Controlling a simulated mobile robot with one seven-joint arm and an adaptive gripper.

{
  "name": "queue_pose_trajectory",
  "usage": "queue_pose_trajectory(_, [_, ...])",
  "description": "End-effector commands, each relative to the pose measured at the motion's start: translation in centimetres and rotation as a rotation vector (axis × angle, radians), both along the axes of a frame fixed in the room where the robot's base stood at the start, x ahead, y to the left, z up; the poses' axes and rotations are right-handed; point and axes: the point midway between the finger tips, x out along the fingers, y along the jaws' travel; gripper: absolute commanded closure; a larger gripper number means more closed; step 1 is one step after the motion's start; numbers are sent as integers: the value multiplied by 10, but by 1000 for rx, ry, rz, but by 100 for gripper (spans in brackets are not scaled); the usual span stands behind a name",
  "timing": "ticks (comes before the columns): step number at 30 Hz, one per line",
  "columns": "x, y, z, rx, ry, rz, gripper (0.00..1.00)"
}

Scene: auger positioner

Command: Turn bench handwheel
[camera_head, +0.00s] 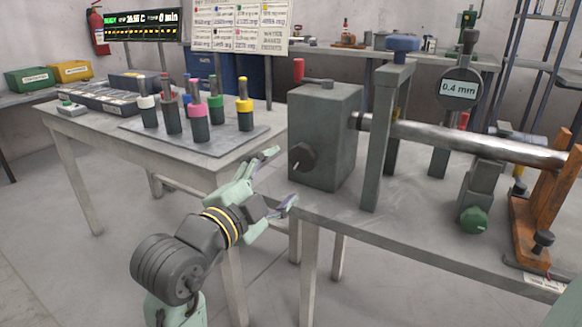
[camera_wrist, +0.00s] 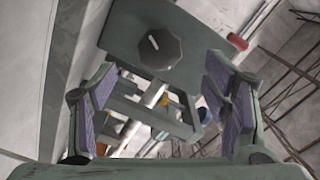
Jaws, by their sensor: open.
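A dark faceted knob (camera_head: 302,156) with a pale pointer mark sits on the front face of a grey-green box (camera_head: 340,120) on the bench. In the wrist view, the knob (camera_wrist: 160,49) shows ahead, just above the middle between my fingers. My gripper (camera_head: 278,180) is open and empty, its pale green fingers with purple pads spread to the left and below the knob, apart from it. Other hand controls are a blue knob (camera_head: 402,44) atop a grey frame and a green knob (camera_head: 474,219) low on the bench. Which one is the bench handwheel is not clear.
A steel shaft (camera_head: 470,140) runs right from the box to an orange support (camera_head: 546,205). A dial reads 0.4 mm (camera_head: 460,88). The left table (camera_head: 250,150) holds several colour-banded tools on a plate (camera_head: 190,150). Open floor lies in front of the benches.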

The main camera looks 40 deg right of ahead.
Motion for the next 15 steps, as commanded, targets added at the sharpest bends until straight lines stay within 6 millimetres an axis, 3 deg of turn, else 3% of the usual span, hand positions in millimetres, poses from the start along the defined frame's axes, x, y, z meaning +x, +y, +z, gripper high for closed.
queue_pose_trajectory(6, [-8,20,0,0,0,0,31])
queue_pose_trajectory(15, [-9,22,0,0,0,-1,31])
